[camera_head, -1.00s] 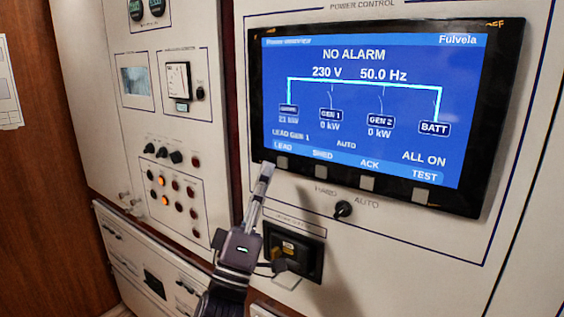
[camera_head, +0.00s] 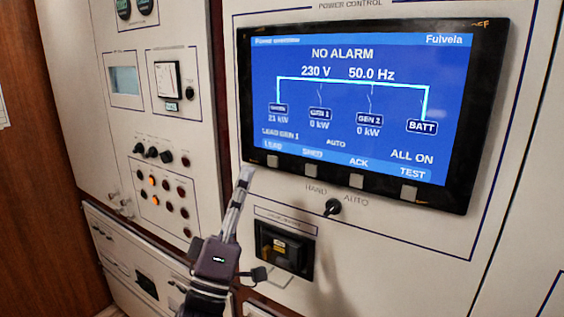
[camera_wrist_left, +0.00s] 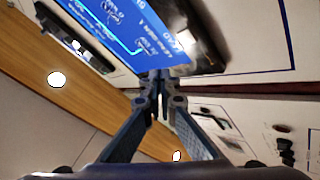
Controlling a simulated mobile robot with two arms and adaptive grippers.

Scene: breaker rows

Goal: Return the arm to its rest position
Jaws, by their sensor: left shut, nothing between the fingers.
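My left gripper (camera_head: 245,176) is shut and empty. In the head view it points up, with its tips just below the lower left corner of the display panel (camera_head: 370,110). I cannot tell whether the tips touch the panel. The left wrist view shows the closed fingers (camera_wrist_left: 158,85) with part of the blue screen (camera_wrist_left: 120,25) beyond them. The screen reads NO ALARM, 230 V and 50.0 Hz. My right gripper is in neither view.
A HAND/AUTO rotary switch (camera_head: 332,207) sits below the display. A recessed black breaker (camera_head: 282,250) is close to the right of my gripper. A panel with lamps and knobs (camera_head: 160,185) stands at left, beside a brown wooden wall (camera_head: 40,170).

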